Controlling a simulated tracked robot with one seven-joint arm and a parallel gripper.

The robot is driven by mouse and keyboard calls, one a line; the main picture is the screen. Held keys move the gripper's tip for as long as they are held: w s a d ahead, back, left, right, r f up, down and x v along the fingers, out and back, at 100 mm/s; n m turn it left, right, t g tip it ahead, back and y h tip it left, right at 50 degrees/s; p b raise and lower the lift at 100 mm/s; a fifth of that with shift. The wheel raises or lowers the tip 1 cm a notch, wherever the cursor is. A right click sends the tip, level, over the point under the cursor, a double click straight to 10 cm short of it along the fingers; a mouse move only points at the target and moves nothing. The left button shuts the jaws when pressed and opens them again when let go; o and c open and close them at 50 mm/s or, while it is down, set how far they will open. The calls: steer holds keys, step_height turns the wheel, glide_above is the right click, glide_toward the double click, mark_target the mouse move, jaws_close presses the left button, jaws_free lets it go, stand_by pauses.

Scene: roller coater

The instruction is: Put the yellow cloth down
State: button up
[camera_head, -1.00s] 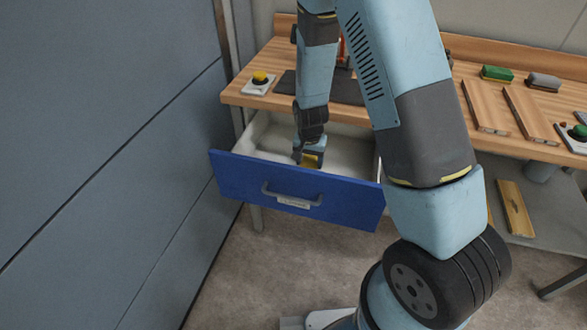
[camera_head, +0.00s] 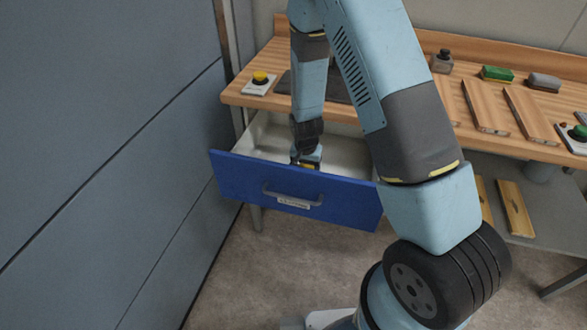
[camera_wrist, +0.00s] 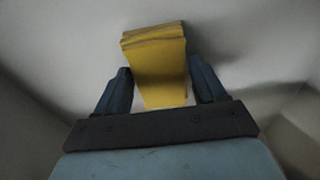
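The yellow cloth (camera_wrist: 157,62) is a folded block between the two fingers of my gripper (camera_wrist: 160,85) in the wrist view. Only a sliver of the cloth shows there, and the fingertips are hidden. The pale drawer floor lies around the cloth in the wrist view. I cannot tell whether the cloth touches it.
A green block (camera_head: 497,73), a grey block (camera_head: 543,82) and wooden boards (camera_head: 486,108) lie on the right. The drawer's left part is bare.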

steer(key=o, duration=0.3)
steer(key=shift+r, duration=0.15)
steer(key=r, duration=0.4)
steer(key=s+r, duration=0.1)
steer(key=r, duration=0.7)
steer(key=shift+s+a, duration=0.2)
steer(key=s+d+r+n+t+y, duration=0.15)
steer(key=d+r, duration=0.25)
steer(key=r, duration=0.4)
steer(key=s+d+r, duration=0.3)
steer(key=d+r, duration=0.1)
steer(key=r, duration=0.4)
steer(key=s+d+r+n, duration=0.1)
steer(key=s+d+r, duration=0.2)
steer(key=r, duration=0.5)
steer(key=s+d+r+n+t, duration=0.1)
steer(key=s+d+r, duration=0.35)
steer(key=s, duration=0.35)
steer(key=s+d+r+t, duration=0.2)
steer(key=s+d+r, duration=0.25)
steer(key=s, duration=0.25)
steer(key=shift+n+h, duration=0.25)
steer(key=shift+h, duration=0.3)
steer(key=a, duration=0.1)
steer(key=s+a, duration=0.1)
steer(key=a, duration=0.1)
steer(key=a+r, duration=0.1)
steer(key=a, duration=0.1)
steer(key=shift+s+r, duration=0.1)
steer(key=shift+s, duration=0.2)
